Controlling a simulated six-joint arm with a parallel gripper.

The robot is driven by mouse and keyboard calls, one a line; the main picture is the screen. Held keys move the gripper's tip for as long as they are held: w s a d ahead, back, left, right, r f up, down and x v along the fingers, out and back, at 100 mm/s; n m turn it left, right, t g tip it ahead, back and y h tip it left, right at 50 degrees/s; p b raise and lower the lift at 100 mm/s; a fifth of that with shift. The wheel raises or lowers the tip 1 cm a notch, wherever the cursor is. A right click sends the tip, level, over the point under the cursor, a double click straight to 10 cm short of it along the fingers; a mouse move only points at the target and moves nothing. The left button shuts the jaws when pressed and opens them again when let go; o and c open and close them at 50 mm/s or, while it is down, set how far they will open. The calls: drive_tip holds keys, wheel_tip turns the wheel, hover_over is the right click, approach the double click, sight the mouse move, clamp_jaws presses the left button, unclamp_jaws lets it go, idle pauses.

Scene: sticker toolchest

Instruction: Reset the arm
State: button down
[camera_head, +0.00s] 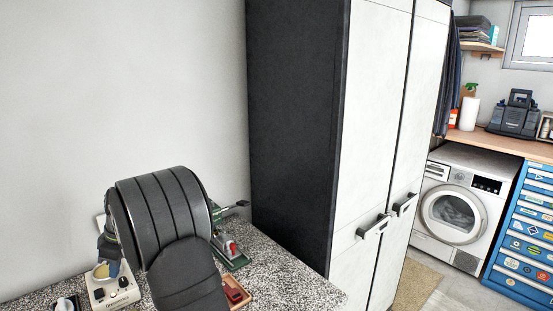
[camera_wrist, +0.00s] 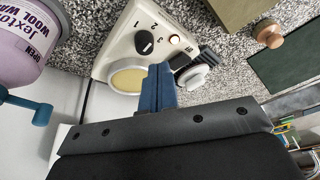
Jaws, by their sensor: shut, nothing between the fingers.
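My gripper (camera_wrist: 158,70) shows in the wrist view as two blue fingers pressed together, with nothing between them. The arm hides part of the counter there.
In the wrist view, a lilac tub (camera_wrist: 22,45) of wool wax is at upper left, and a dark green plate (camera_wrist: 285,62) at right. In the head view, a tall cabinet (camera_head: 300,110) borders the counter. A washing machine (camera_head: 455,210) and blue drawer chest (camera_head: 525,235) stand far right.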

drive_tip(key=shift+w+d+f+n, duration=0.15)
drive_tip(key=shift+d+f+n, duration=0.15)
drive_tip(key=shift+d, duration=0.1)
drive_tip(key=c, duration=1)
unclamp_jaws()
drive_tip(key=o, duration=0.4)
drive_tip(key=shift+r, duration=0.1)
drive_tip(key=shift+c, duration=0.2)
drive_tip(key=o, duration=0.4)
drive_tip(key=shift+a+r, duration=0.1)
drive_tip(key=shift+r, duration=0.2)
drive_tip(key=shift+o, duration=1.2)
wheel_tip(320, 180, up, 10)
drive_tip(key=s+a+m+t, duration=0.1)
drive_tip(key=m+t, duration=0.3)
drive_tip(key=m, duration=0.6)
drive_tip(key=shift+a+r+m, duration=0.2)
drive_tip(key=shift+a+m, duration=0.2)
drive_tip(key=shift+a, duration=0.35)
drive_tip(key=shift+m, duration=0.4)
drive_tip(key=x, duration=0.9)
drive_tip(key=shift+w+a+f, duration=0.1)
drive_tip(key=shift+w, duration=0.05)
